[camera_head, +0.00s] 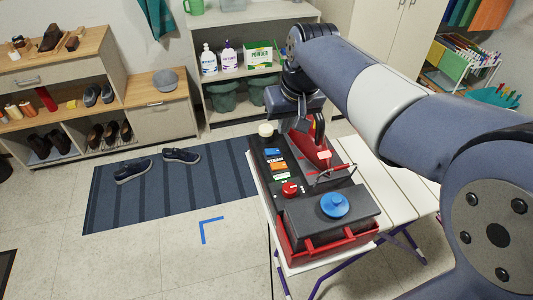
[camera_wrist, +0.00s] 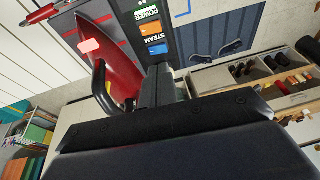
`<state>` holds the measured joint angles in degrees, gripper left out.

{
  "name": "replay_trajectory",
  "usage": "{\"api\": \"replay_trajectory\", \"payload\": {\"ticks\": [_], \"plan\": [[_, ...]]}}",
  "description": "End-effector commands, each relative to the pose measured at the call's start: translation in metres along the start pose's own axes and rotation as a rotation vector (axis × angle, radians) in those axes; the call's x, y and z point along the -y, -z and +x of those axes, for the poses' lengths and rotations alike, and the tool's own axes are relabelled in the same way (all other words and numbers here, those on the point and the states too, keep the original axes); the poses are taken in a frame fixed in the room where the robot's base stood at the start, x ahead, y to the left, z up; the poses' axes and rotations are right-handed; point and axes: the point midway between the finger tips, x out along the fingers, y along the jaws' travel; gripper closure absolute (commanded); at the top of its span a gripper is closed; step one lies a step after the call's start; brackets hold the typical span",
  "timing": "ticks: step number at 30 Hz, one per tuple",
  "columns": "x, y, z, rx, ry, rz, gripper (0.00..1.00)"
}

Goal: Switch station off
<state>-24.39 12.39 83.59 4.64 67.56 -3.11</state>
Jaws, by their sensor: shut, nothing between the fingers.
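The steam station (camera_head: 300,225) is a dark grey and red unit on a white ironing board. Its top panel carries a blue label, an orange STEAM label (camera_head: 276,165) and a green POWER label (camera_head: 280,176). These labels also show in the wrist view, with POWER (camera_wrist: 147,13) at the top edge. A red knob (camera_head: 290,188) and a blue cap (camera_head: 335,204) sit nearer the front. A red iron (camera_head: 318,150) with a dark handle rests beside the panel. My gripper (camera_head: 297,122) is shut and empty above the station's far end, near the iron's handle. Contact cannot be told.
The white ironing board (camera_head: 385,195) extends right on purple legs. A cream round object (camera_head: 265,129) is at the station's far end. Shelves with bottles (camera_head: 229,57) stand behind. A striped mat with shoes (camera_head: 150,190) and open floor lie left.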

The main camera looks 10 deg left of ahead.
Motion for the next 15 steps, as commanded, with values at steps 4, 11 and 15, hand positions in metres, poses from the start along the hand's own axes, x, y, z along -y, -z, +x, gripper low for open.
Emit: {"api": "replay_trajectory", "payload": {"ticks": [4, 11, 15], "plan": [[0.0, 0.0, 0.0, 0.0, 0.0, 0.0, 1.0], [0.0, 0.0, 0.015, 0.003, 0.0, 0.0, 1.0], [0.0, -0.001, 0.041, 0.006, 0.0, 0.0, 1.0]]}}
